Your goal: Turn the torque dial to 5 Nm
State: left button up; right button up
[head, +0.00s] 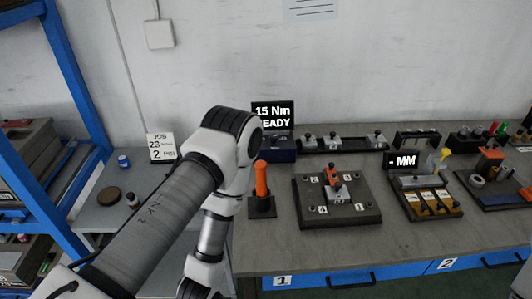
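The torque controller is a dark blue box (282,150) at the back of the bench, with a black display (273,115) above it. The display reads 15 Nm and, partly covered, READY. I cannot make out the dial; my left arm hides the left part of the unit. An orange-handled tool (262,180) stands upright in a dark holder in front of it. My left arm rises from the lower left, bends near the controller and runs down to the bottom edge. My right arm and gripper are out of view.
A dark fixture plate (345,212) with numbered positions sits in the middle of the bench. A rack (343,143) of sockets stands behind it. A blue shelf frame (75,85) and a JOB card (161,147) are at left.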

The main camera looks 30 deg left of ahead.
aim_at(274, 137)
jog(key=u, duration=0.75)
